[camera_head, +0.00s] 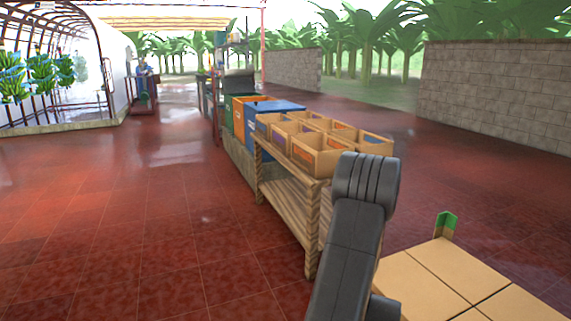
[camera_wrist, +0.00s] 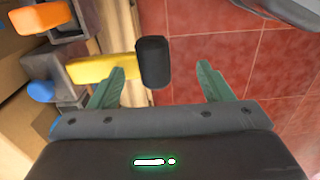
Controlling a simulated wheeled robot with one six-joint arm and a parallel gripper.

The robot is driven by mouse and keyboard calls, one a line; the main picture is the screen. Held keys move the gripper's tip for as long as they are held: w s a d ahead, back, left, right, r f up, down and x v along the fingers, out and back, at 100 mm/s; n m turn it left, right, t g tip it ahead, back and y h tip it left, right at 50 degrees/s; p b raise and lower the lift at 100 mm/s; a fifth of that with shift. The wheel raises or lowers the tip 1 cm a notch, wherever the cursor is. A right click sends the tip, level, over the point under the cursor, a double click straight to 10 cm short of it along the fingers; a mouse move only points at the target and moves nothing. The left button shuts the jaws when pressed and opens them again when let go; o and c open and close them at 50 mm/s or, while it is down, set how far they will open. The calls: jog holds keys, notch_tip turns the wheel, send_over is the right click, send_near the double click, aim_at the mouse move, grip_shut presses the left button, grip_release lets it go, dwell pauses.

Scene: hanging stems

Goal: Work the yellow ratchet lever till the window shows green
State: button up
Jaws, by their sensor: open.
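The yellow lever (camera_wrist: 95,68) shows in the wrist view, reaching right from a grey bracket and ending in a black grip (camera_wrist: 153,62). My gripper (camera_wrist: 161,67) is open, with its two green fingers apart. The black grip lies between the fingertips in the picture, with a gap to the right finger. The left finger overlaps the yellow bar; I cannot tell whether it touches. No window or green indicator on the ratchet shows in either view. The head view does not show the lever or my gripper's fingers.
An orange handle (camera_wrist: 40,15) and a blue knob (camera_wrist: 41,90) sit left of the lever. In the head view, a wooden rack (camera_head: 285,190) holds several open boxes, and cardboard boxes (camera_head: 440,275) stand at the right. Red tiled floor (camera_head: 130,220) is clear at left.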

notch_tip(320, 180, up, 9)
jog(key=p, duration=0.6)
dwell(0.3)
